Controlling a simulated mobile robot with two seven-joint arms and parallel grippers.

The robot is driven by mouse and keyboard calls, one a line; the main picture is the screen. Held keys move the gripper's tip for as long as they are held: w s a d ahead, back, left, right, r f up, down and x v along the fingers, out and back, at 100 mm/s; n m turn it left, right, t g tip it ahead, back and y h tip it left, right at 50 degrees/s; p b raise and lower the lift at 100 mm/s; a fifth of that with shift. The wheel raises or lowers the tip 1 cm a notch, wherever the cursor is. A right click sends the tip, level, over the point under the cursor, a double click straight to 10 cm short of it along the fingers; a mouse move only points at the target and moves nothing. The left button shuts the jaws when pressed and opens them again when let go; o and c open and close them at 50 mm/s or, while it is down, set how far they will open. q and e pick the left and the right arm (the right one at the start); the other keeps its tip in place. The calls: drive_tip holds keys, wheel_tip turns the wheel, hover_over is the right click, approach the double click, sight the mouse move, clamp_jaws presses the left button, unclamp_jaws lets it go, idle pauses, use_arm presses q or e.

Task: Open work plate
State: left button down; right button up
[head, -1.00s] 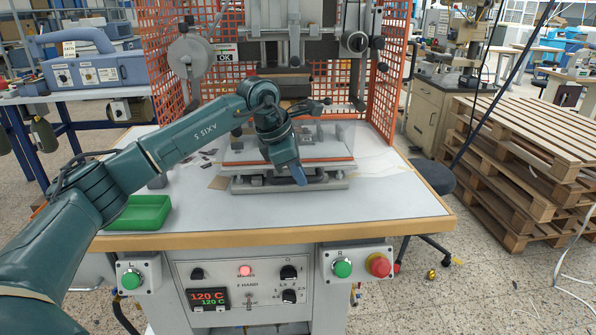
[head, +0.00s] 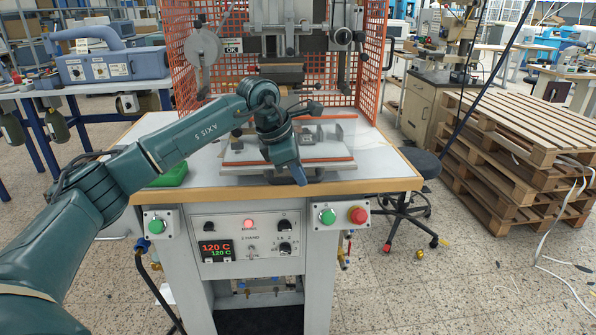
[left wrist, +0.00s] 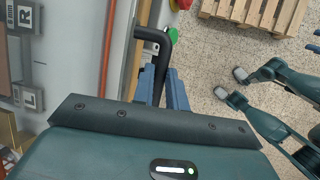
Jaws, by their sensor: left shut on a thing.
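The work plate (head: 235,152) is a pale slab with an orange-brown front strip on the press table, below the press head (head: 283,74). It lies close to the table's front edge. My left gripper (head: 300,176) is at its front right, pointing down. In the left wrist view, the blue fingers of my left gripper (left wrist: 161,72) are shut on a black bent handle (left wrist: 154,37). In the head view the arm and gripper hide the handle and part of the plate.
The table's wooden front edge (head: 350,187) is just below the plate. Green buttons and a red stop button (head: 358,215) sit on the front panel. Orange mesh guards (head: 372,62) flank the press. A green tray (head: 170,175) is at left, a stool (head: 421,163) at right.

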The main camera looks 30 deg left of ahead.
idle(0.3)
use_arm(q)
drive_tip(key=c, duration=1.4)
unclamp_jaws()
drive_tip(key=v, duration=1.3)
drive_tip(key=shift+b, duration=0.35)
